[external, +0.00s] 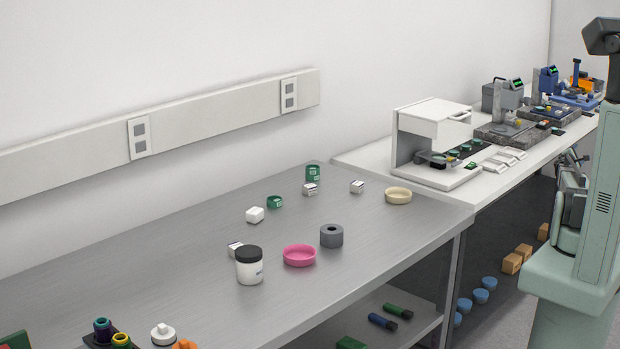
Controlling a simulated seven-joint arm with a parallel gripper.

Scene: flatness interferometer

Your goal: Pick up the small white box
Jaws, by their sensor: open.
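A small plain white box (254,215) sits on the grey table, left of a short green ring-like container (275,202). My gripper (572,157) is at the far right beside my pale green body, well apart from these boxes. It is small and dark in the picture, open, with nothing seen in it.
A white jar with black lid (249,268), a pink dish (299,256), a grey ring (331,236) and a cream dish (398,195) stand around the boxes. A white instrument (432,125) is on the bench behind. The left table surface is mostly clear.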

